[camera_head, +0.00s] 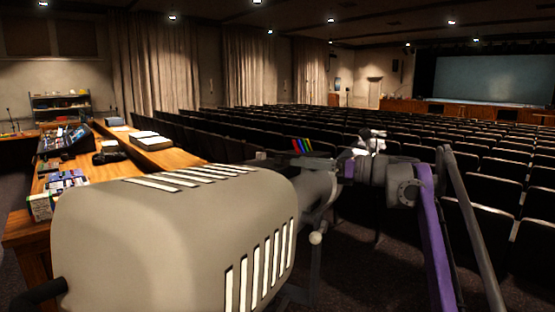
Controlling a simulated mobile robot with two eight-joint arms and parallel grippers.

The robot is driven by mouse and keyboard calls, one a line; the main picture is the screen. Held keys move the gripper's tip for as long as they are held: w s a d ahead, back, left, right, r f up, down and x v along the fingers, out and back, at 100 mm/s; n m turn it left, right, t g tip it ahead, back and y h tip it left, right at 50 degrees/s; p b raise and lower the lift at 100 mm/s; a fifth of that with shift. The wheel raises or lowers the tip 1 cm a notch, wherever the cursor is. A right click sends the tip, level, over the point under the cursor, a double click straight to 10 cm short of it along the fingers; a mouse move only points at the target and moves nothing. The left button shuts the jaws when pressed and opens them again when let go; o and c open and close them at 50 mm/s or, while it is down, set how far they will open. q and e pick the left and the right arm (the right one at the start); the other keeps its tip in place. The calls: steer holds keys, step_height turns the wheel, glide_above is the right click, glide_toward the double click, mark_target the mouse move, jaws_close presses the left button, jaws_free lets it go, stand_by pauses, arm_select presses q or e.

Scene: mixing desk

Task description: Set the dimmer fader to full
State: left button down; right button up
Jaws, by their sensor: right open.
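A dark mixing console (64,139) stands on the wooden desk at the far left of the head view. Its single faders are too small to tell apart, so I cannot make out the dimmer fader or its setting. My right gripper (369,143) is right of centre, at the end of the arm that rises from the lower right. It is open and appears empty, well to the right of the console and apart from it. My left gripper is not in view.
A large beige vented housing (165,235) fills the near foreground. Several coloured tabs (302,146) show beyond it. Rows of dark seats (440,140) fill the hall towards the stage.

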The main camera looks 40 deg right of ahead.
mark_target(283, 159)
steer(key=x, duration=0.7)
steer(key=shift+w+f, duration=0.1)
jaws_close()
stand_by(1.2)
